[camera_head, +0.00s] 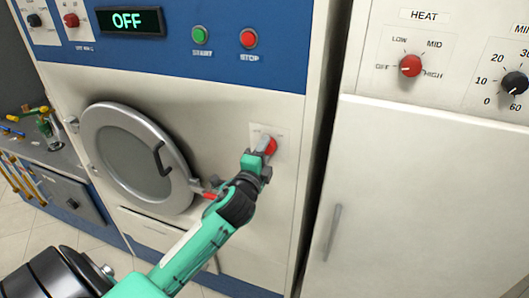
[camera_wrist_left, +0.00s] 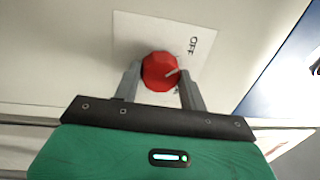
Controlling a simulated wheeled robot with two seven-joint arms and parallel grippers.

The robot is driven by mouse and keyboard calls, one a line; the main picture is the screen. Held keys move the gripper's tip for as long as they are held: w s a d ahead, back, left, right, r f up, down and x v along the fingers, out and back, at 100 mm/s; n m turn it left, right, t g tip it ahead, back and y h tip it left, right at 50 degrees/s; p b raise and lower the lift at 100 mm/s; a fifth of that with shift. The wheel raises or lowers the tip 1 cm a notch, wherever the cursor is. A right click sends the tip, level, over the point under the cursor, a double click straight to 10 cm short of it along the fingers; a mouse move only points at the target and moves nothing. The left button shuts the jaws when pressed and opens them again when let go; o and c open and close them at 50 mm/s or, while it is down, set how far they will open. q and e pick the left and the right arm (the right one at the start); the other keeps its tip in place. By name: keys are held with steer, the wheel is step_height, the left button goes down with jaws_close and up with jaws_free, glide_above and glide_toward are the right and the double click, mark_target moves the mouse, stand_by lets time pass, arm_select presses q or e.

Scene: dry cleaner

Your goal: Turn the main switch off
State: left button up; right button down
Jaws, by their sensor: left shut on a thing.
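The main switch is a red rotary knob (camera_head: 271,146) on a pale plate on the front of the blue and white machine, right of its round door. In the left wrist view the red knob (camera_wrist_left: 160,71) has a light pointer line and sits between two grey fingers; the word OFF is readable on its plate (camera_wrist_left: 205,35). My left gripper (camera_head: 264,147) is shut on the knob, and its fingers (camera_wrist_left: 161,85) lie on both sides of it. My right gripper is not in view.
The round door (camera_head: 135,160) with a dark handle is left of my arm. Green start (camera_head: 200,35) and red stop (camera_head: 249,38) buttons are above. A white cabinet (camera_head: 420,190) with a HEAT knob (camera_head: 410,65) stands at the right. A bench (camera_head: 55,150) is at far left.

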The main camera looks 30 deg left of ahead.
arm_select(q)
steer(key=o, duration=1)
steer(key=shift+b+v, duration=1.25)
steer(key=shift+v, duration=5.65)
steer(key=shift+a, duration=0.1)
